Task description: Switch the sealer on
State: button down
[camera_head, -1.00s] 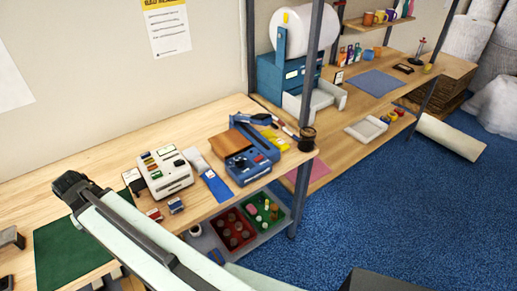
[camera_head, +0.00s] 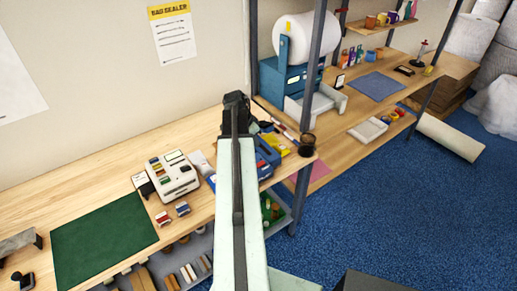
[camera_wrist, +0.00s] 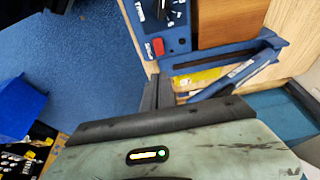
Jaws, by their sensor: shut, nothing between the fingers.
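The blue sealer (camera_head: 266,157) sits at the right end of the near bench, partly hidden behind my arm in the head view. In the wrist view its blue control box (camera_wrist: 160,25) shows at the top, with a dial (camera_wrist: 175,16) and a red switch (camera_wrist: 157,47). Which way the switch is set I cannot tell. A brown block (camera_wrist: 232,20) and the sealer's blue arm lie right of the box. My gripper (camera_wrist: 157,80) is shut and empty, its tips just below the red switch in the picture. In the head view my gripper (camera_head: 236,100) is over the bench's right end.
A white machine (camera_head: 173,176) and a green mat (camera_head: 103,240) are on the bench to the left. A dark cup (camera_head: 307,145) stands at the bench's right corner beside a grey post (camera_head: 313,70). A yellow item (camera_wrist: 198,79) lies near the sealer's arm.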

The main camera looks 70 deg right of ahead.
aim_at(264, 162)
jog(key=b+x, duration=0.8)
jog(key=x, duration=0.1)
jog(key=a+b+x, duration=0.1)
jog(key=b+x, duration=0.3)
jog(key=shift+w+d+f, duration=0.1)
jog(key=shift+w+f, duration=0.15)
jog(key=shift+f, duration=0.1)
jog(key=shift+r, duration=0.1)
